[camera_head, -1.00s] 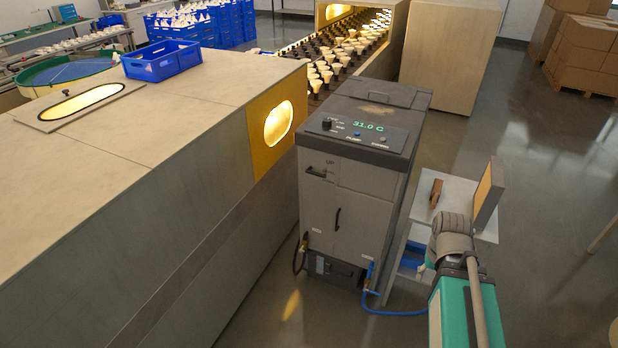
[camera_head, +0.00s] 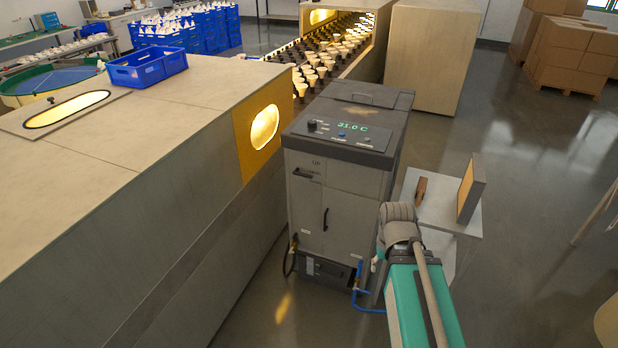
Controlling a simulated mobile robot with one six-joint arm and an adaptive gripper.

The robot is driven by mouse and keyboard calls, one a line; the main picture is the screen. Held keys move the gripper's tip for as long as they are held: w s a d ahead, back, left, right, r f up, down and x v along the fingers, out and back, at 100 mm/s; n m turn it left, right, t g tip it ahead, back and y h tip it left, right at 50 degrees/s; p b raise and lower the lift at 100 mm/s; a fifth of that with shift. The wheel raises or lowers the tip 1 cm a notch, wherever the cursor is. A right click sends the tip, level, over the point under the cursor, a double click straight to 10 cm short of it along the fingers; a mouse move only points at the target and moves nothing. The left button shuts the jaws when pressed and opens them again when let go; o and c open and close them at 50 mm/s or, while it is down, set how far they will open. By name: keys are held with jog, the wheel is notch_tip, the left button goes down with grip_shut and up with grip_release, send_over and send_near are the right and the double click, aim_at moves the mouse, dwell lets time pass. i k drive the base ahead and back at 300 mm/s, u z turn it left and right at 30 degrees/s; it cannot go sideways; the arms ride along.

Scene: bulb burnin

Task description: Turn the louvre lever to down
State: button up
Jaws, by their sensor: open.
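The louvre lever (camera_head: 303,173) appears to be the short dark handle at the upper left of the grey cabinet's (camera_head: 350,195) front. It lies roughly level, tilted slightly, beneath a small label that seems to read "UP". My arm, teal and grey, reaches up from the bottom right, and its grey wrist is right of the cabinet's lower front. My gripper's fingers cannot be made out; they seem hidden by the arm. A gap shows in the picture between my arm and the lever.
A vertical door handle (camera_head: 325,219) sits lower on the cabinet. The display panel (camera_head: 345,131) on top reads 31.0 C. A long beige housing (camera_head: 150,190) stands left, a small table (camera_head: 455,217) right. A blue hose (camera_head: 370,309) runs near my arm. Open floor lies in front.

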aim_at(295, 171)
jog(key=u, duration=0.05)
jog(key=i, duration=1)
